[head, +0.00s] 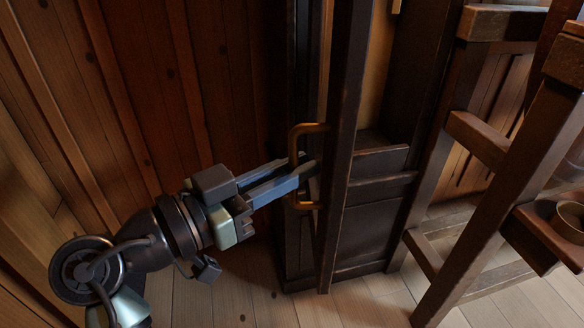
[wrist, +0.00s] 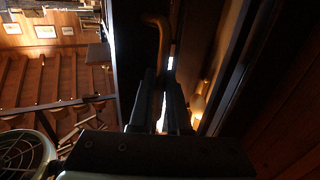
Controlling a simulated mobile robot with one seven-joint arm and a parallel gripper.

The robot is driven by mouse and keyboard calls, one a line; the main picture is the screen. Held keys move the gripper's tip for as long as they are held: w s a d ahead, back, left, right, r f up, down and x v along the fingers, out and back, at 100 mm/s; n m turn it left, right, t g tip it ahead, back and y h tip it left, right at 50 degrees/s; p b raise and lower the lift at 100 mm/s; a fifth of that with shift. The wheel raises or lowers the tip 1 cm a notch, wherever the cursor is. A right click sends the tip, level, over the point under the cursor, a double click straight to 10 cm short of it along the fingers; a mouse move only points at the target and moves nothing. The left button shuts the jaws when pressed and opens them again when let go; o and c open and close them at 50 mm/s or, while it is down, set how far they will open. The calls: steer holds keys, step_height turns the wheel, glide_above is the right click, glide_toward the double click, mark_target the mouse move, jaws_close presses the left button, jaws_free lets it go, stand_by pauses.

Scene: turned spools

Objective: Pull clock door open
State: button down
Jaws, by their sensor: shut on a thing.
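The clock door (head: 345,130) is a tall dark wooden frame, seen nearly edge-on in the head view. It stands ajar, swung out from the dark clock case (head: 375,235), whose inside shows to its right. A bent brass handle (head: 296,143) is on the door. My gripper (head: 308,172) comes in from the left and is shut on the handle's upright part; its fingertips partly hide it. In the wrist view the handle's bent end (wrist: 158,24) rises beyond my fingers (wrist: 161,92), with a bright gap beside it.
A wooden stair-like or rack frame (head: 480,135) stands close to the right of the clock, with a round bowl-like thing (head: 570,218) on it. A plank wall (head: 130,90) is behind and left. The plank floor (head: 360,305) in front is clear.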

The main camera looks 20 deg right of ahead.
steer(key=shift+w+a, duration=0.1)
stand_by(0.3)
steer(key=c, duration=0.9)
jaws_free()
steer(key=p+v, duration=0.2)
steer(key=v, duration=1.1)
steer(key=shift+p, duration=0.4)
